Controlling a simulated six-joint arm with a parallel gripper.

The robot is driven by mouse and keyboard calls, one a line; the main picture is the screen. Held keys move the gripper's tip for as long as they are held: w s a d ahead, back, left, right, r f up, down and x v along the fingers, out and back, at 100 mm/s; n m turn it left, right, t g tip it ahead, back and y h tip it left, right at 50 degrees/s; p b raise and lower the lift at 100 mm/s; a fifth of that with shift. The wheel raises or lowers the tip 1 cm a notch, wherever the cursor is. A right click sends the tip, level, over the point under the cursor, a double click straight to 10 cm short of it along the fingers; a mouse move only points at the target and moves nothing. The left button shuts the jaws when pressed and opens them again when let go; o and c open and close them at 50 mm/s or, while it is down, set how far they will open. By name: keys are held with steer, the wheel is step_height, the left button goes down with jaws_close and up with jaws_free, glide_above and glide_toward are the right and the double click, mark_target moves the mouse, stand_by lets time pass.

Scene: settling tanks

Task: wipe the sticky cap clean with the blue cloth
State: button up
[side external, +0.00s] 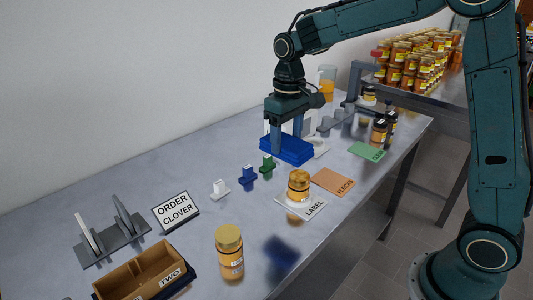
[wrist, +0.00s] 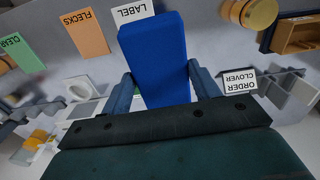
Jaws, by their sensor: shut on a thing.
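My gripper (side external: 287,138) is shut on the blue cloth (side external: 287,150), a thick folded block held above the table. In the wrist view the cloth (wrist: 155,60) sits between the two fingers of my gripper (wrist: 163,85) and hides what lies behind it. A second gold-capped jar (side external: 228,238) stands at the table's front; a gold cap also shows at the wrist view's upper right (wrist: 258,12). I cannot tell which cap is sticky.
The LABEL card (side external: 312,208), orange FLECKS card (side external: 332,182) and green CLEAR card (side external: 367,151) lie along the front edge. Small white, blue (side external: 248,176) and green pieces stand mid-table. An ORDER CLOVER sign (side external: 174,211), rack and wooden box (side external: 140,270) are at left. Dark jars stand at right.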

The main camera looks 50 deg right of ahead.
steer(key=d+f, duration=0.1)
steer(key=d, duration=0.6)
steer(key=shift+s+f, duration=0.15)
steer(key=shift+f, duration=1.5)
steer(key=shift+s+f, duration=0.15)
steer(key=shift+f, duration=1.5)
step_height(320, 180, down, 2)
steer(key=shift+f, duration=0.1)
steer(key=shift+a, duration=0.9)
steer(key=shift+c, duration=0.3)
steer(key=shift+a, duration=0.75)
steer(key=shift+d, duration=1.65)
steer(key=shift+a, duration=1.65)
steer(key=shift+d, duration=1.55)
steer(key=shift+d+r, duration=0.2)
steer(key=shift+r, duration=0.1)
step_height(320, 180, up, 8)
steer(key=shift+a+f, duration=0.1)
steer(key=shift+a, duration=0.05)
